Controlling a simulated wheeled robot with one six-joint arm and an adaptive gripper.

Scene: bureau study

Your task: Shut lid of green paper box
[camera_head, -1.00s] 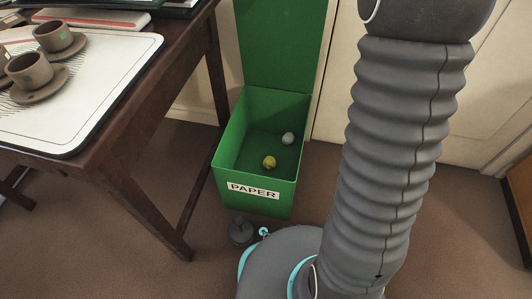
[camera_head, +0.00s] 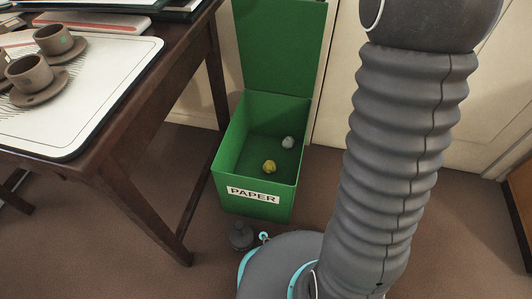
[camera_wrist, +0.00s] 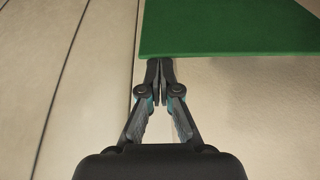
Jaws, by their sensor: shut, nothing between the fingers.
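The green paper box (camera_head: 232,160) stands on the floor right of the desk, with a white PAPER label on its front. Its lid (camera_head: 281,45) is open and upright at the back, and its top runs out of the head view. Inside lie a yellow ball (camera_head: 269,167) and a grey-white ball (camera_head: 288,142). In the wrist view the lid (camera_wrist: 230,28) shows as a green panel at the upper right. My gripper (camera_wrist: 160,62) is shut and empty, its fingertips at the panel's lower edge near its left corner. I cannot tell whether they touch it.
A dark wooden desk (camera_head: 190,55) stands left of the box, with a white tray (camera_head: 105,95) carrying cups on saucers (camera_head: 45,88). A pale panelled wall (camera_head: 330,110) is behind the box. A small dark object (camera_head: 240,236) lies on the floor before the box.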

